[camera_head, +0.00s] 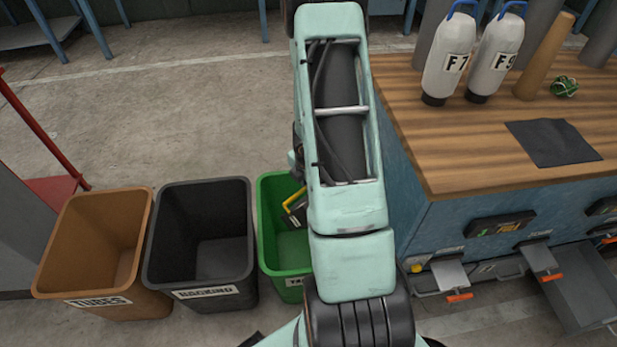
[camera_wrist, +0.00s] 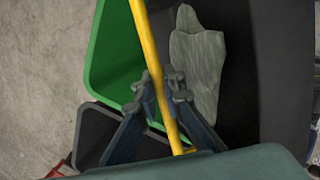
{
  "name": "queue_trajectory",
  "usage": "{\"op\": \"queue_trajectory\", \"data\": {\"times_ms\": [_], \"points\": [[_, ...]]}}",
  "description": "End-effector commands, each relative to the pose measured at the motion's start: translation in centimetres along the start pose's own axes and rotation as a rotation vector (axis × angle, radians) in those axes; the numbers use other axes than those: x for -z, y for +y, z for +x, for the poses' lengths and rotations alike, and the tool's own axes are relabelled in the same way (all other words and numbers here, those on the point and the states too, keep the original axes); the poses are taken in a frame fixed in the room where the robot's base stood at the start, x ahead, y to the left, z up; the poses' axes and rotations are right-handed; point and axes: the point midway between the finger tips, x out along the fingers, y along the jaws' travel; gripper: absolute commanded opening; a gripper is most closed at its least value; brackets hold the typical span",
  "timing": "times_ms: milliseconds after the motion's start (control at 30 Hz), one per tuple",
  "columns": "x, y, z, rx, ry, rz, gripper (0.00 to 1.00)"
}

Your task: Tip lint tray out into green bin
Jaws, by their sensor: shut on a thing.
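My gripper (camera_wrist: 165,98) is shut on the yellow handle (camera_wrist: 152,60) of the lint tray. The dark lint tray (camera_wrist: 285,75) fills the right of the wrist view, with a grey-green lint slab (camera_wrist: 198,65) against its dark inside. In the head view, the yellow handle (camera_head: 294,199) and a bit of the dark tray show over the green bin (camera_head: 275,265); my arm hides the rest and the gripper. The green bin (camera_wrist: 108,60) shows left of the handle in the wrist view. Whether any lint lies in the bin is hidden.
A black bin (camera_head: 158,262) stands just left of the green one, then a brown bin (camera_head: 62,265). A blue cabinet with a wooden top (camera_head: 455,150) stands right, bearing bottles, a tube and a dark cloth. Open drawers (camera_head: 580,290) jut from its front.

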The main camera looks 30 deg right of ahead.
Motion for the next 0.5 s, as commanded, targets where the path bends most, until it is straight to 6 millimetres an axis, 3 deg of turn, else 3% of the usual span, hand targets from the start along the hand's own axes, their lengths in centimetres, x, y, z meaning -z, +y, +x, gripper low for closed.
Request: {"op": "queue_trajectory", "data": {"times_ms": [500], "points": [[-0.03, 0.04, -0.07, 0.088, 0.0, -0.018, 0.0]]}}
